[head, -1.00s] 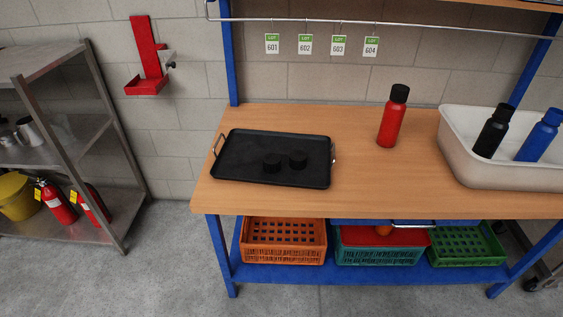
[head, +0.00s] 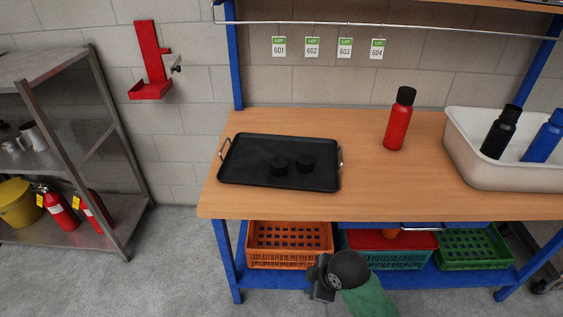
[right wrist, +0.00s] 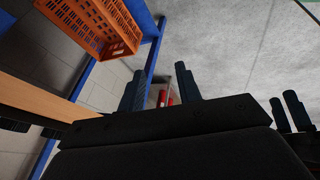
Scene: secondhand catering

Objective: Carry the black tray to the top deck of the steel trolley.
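The black tray (head: 245,171) lies flat on the left part of the wooden bench top (head: 380,194), with a metal handle at each end. Two small round black things (head: 292,165) are on it. My right gripper (head: 320,281) is below the bench's front edge, apart from the tray. In the right wrist view its two fingers (right wrist: 161,88) stand apart with nothing between them. A second pair of dark fingers (right wrist: 291,111), apparently my left gripper, shows at the right there with a gap. The steel trolley cannot be made out with certainty.
A red bottle (head: 399,120) and a white tub (head: 520,177) holding black and blue bottles stand right of the tray. Orange (head: 290,244) and green (head: 468,248) crates sit on the lower shelf. A steel rack (head: 75,140) stands left. Open floor lies in front.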

